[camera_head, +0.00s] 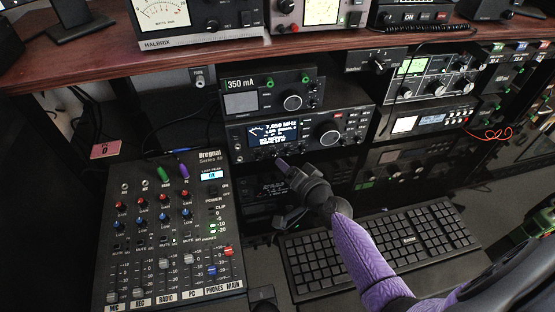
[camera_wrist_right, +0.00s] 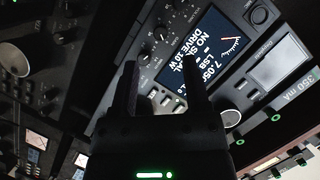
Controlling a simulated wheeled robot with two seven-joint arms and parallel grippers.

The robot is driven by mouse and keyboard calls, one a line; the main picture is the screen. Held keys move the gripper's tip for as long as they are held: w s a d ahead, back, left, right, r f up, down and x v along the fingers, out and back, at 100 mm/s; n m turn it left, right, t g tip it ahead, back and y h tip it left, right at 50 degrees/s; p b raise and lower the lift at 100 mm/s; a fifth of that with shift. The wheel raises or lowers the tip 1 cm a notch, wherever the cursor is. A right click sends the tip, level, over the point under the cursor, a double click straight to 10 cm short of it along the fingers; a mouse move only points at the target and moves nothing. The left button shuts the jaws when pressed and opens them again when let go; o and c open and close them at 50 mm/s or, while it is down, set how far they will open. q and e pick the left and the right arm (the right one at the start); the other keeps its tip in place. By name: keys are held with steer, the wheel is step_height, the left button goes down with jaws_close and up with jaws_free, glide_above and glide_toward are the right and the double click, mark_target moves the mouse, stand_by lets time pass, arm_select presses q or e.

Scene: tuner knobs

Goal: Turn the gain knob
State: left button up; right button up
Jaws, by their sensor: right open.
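The radio (camera_head: 300,134) with a lit 7.050 MHz screen stands on the middle shelf. Its large round knob (camera_head: 330,137) is right of the screen. My right gripper (camera_head: 282,165) is just in front of the radio's lower edge, below the screen. In the wrist view its two fingers (camera_wrist_right: 160,68) are apart with nothing between them, pointing at the panel near those knobs. I cannot tell whether they touch. My left gripper is not in view.
A mixer (camera_head: 150,262) with several knobs and faders lies at the left. A black keyboard (camera_head: 375,245) lies below the radio. A 350 mA unit (camera_head: 265,92) sits on the radio. The wooden shelf (camera_head: 220,60) overhangs the gear. More radios (camera_head: 425,124) stand at the right.

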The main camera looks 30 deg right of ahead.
mark_target(275, 157)
steer(key=b+x, duration=0.1)
steer(key=x, duration=0.3)
steer(key=shift+w+a+f+b, duration=0.1)
steer(key=shift+w+f+b, duration=0.15)
steer(key=shift+w+b, duration=0.05)
steer(key=shift+w, duration=0.4)
steer(key=shift+c, duration=0.4)
jaws_close()
steer(key=f+m+t+y+b, duration=0.1)
steer(key=m+b, duration=0.1)
steer(key=b, duration=0.3)
steer(key=shift+f+m, duration=0.1)
steer(key=shift+m, duration=0.2)
steer(key=shift+r+m+b, duration=0.2)
steer(key=shift+m+b, duration=0.1)
steer(key=shift+b, duration=0.2)
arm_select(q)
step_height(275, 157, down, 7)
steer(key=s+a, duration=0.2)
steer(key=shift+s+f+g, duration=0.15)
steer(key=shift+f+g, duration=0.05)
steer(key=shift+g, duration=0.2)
arm_select(e)
steer(key=shift+r, duration=0.3)
